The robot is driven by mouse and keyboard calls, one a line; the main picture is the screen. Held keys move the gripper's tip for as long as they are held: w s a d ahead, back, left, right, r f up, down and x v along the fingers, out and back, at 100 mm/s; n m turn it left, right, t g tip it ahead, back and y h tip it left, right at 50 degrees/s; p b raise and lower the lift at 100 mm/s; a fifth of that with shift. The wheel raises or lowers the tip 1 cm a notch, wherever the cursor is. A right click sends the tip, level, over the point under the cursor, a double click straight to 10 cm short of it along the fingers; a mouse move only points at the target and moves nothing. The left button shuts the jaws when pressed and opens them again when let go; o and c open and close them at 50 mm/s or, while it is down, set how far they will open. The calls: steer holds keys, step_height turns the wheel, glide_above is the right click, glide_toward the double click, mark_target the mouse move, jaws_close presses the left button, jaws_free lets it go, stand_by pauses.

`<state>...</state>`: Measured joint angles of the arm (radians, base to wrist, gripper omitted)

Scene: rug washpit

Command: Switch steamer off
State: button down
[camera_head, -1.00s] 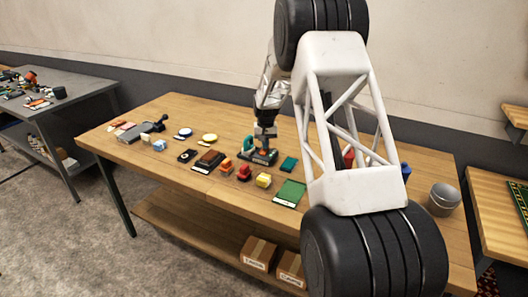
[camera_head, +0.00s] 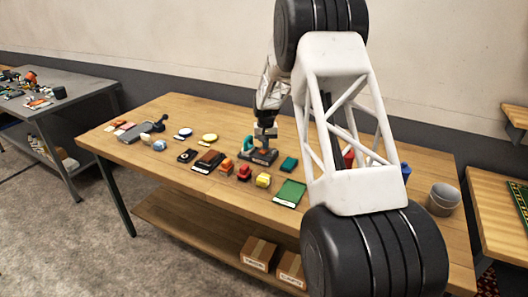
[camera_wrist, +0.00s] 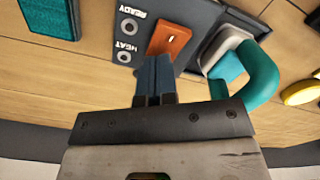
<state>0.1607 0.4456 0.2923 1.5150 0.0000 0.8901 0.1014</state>
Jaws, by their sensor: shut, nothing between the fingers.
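The steamer (camera_head: 262,157) is a dark unit on the wooden table, with a teal handle (camera_wrist: 262,75) at one side. In the wrist view its dark panel (camera_wrist: 128,42) carries an orange rocker switch (camera_wrist: 170,38) with a white mark, beside round indicators labelled READY and HEAT. My gripper (camera_wrist: 155,62) is shut and empty. Its fingertips are at the lower edge of the orange switch; I cannot tell whether they touch it. In the head view my gripper (camera_head: 265,143) points down over the steamer and partly hides the switch.
A teal block (camera_head: 289,164) lies right of the steamer. Red (camera_head: 243,173) and yellow (camera_head: 263,180) blocks, a brown brush-like item (camera_head: 208,161) and a green pad (camera_head: 290,193) lie in front. A grey bucket (camera_head: 443,199) stands at the table's right end.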

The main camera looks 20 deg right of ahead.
steer(key=shift+r, duration=3.25)
steer(key=s+a+r, duration=0.3)
steer(key=s+r, duration=0.3)
steer(key=s, duration=0.4)
steer(key=s+a+r+n+t, duration=0.1)
steer(key=s+a+r, duration=0.2)
steer(key=s+r, duration=0.45)
steer(key=s+a+r, duration=0.3)
steer(key=s+r, duration=0.2)
steer(key=s, duration=0.6)
steer(key=s+a+f+n, duration=0.1)
steer(key=s+a, duration=0.1)
steer(key=s, duration=1.4)
steer(key=s+a+f+t, duration=0.1)
steer(key=s+a, duration=0.2)
steer(key=s, duration=1.4)
steer(key=shift+a+f+n+t, duration=0.2)
steer(key=shift+n+t, duration=0.1)
steer(key=shift+n, duration=0.1)
